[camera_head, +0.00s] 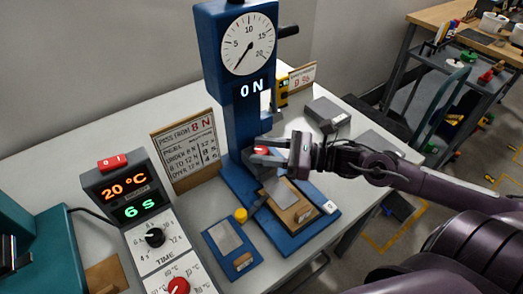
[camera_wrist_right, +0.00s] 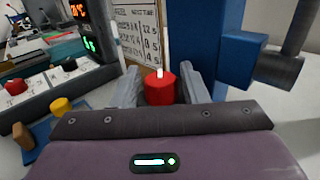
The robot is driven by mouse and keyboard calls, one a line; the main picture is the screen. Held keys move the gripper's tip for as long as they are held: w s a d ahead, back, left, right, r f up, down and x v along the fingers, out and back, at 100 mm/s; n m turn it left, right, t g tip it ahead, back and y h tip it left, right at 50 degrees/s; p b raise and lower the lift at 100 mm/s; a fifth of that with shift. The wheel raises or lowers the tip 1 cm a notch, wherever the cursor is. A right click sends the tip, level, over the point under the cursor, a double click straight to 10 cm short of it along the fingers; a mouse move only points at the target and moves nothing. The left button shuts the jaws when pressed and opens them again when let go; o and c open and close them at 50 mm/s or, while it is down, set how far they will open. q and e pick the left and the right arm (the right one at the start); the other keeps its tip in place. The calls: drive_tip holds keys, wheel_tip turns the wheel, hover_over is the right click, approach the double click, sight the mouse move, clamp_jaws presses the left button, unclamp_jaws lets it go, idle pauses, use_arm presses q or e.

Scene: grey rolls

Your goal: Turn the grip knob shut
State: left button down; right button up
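The grip knob (camera_head: 262,150) is a red cylinder low on the blue column of the test stand. It also shows in the right wrist view (camera_wrist_right: 160,89), upright with a small white mark at its top. My right gripper (camera_head: 272,150) reaches in from the right at the knob. In the right wrist view, the right gripper's fingers (camera_wrist_right: 162,85) stand on either side of the knob, with narrow gaps showing, so it looks open around it. The jaw under the knob is mostly hidden by the gripper. My left gripper is not in view.
The blue stand (camera_head: 245,125) carries a dial and a display reading 0 N. A timer box (camera_head: 130,195) shows 20 °C and 6 s. A sign (camera_head: 188,145), a blue plate (camera_head: 230,248) and a yellow knob (camera_head: 240,215) stand nearby. A grey box (camera_head: 327,112) sits behind my right arm.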

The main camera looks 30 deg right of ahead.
drive_tip(key=shift+w+a, duration=0.25)
drive_tip(key=shift+a, duration=0.05)
drive_tip(key=shift+c, duration=0.4)
drive_tip(key=c, duration=0.6)
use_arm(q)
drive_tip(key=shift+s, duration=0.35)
